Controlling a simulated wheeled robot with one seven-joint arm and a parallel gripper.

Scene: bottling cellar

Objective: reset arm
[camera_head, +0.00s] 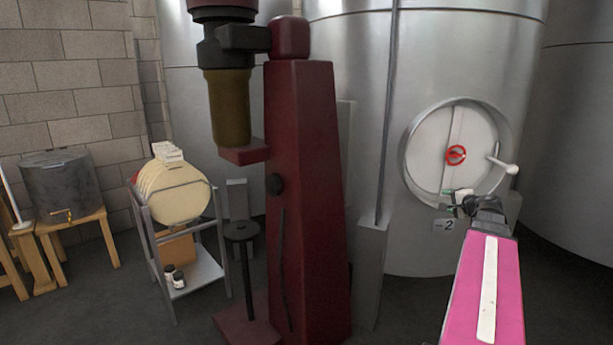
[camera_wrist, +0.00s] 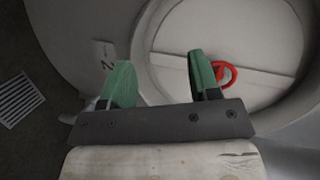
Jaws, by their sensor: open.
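My gripper (camera_wrist: 160,82) shows in the wrist view with two green fingers spread apart and nothing between them. In the head view my gripper (camera_head: 452,199) is at the end of my pink arm, in front of the lower edge of a round tank hatch (camera_head: 430,155). The hatch has a red handwheel (camera_head: 456,155) at its middle and a white lever at its right. In the wrist view the red handwheel (camera_wrist: 224,73) lies behind the right finger and is partly hidden by it. I cannot tell whether the gripper touches the hatch.
A steel tank (camera_head: 350,60) fills the back, with a "2" plate (camera_head: 444,225) below the hatch. A tall dark red machine (camera_head: 305,200) stands left of my arm. A plate filter on a cart (camera_head: 178,195) and a grey pot on a wooden stand (camera_head: 62,185) are farther left.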

